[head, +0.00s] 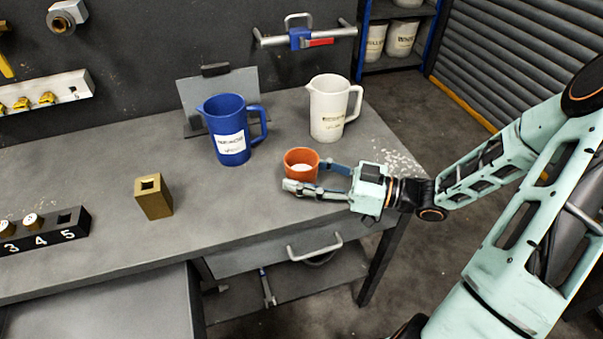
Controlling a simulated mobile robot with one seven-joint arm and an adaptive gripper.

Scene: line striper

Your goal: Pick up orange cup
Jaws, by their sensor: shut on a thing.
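The orange cup (301,157) stands upright near the right end of the grey workbench (110,230), with something white inside it. My gripper (307,178) reaches in from the right, with one finger along the near side of the cup and the other behind it. The gripper is shut on the cup. The near finger hides the cup's lower part, so I cannot tell whether its base touches the bench.
A blue pitcher (230,140) stands behind the cup to the left, and a white pitcher (327,110) stands close behind it. A brass block (153,197) and a numbered black rack (50,236) are farther left. The bench front between block and cup is clear.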

